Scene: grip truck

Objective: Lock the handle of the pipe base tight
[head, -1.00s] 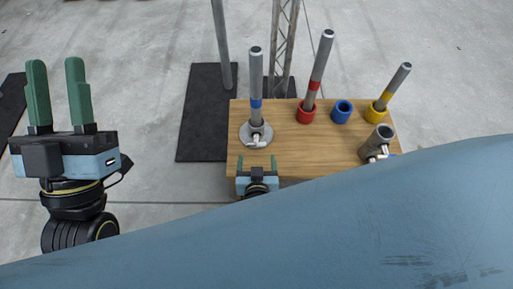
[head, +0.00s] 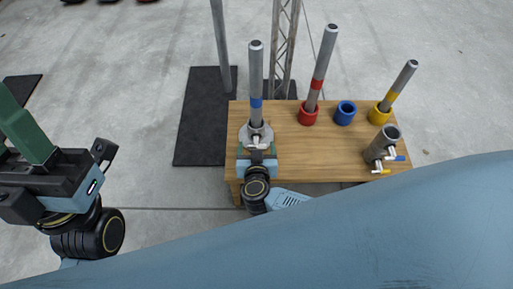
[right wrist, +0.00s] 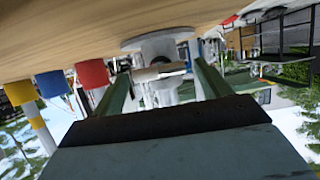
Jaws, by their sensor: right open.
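The grey pipe base (head: 246,138) stands at the near left of the wooden table, with a blue-banded pipe (head: 256,85) upright in it. My right gripper (head: 257,151) is at its near side and hides most of its handle in the head view. In the right wrist view, which is upside down, the pale handle (right wrist: 160,72) of the base (right wrist: 158,46) lies between the two green fingers (right wrist: 163,80), which are open around it. I cannot tell whether they touch it. My left gripper (head: 14,140) is open and empty at the left edge, partly cut off.
On the table (head: 310,160) stand a red holder (head: 308,118) and a yellow holder (head: 379,117) with pipes, an empty blue ring (head: 345,113), and a short grey clamp tube (head: 381,146). A dark mat (head: 205,130) lies left of the table.

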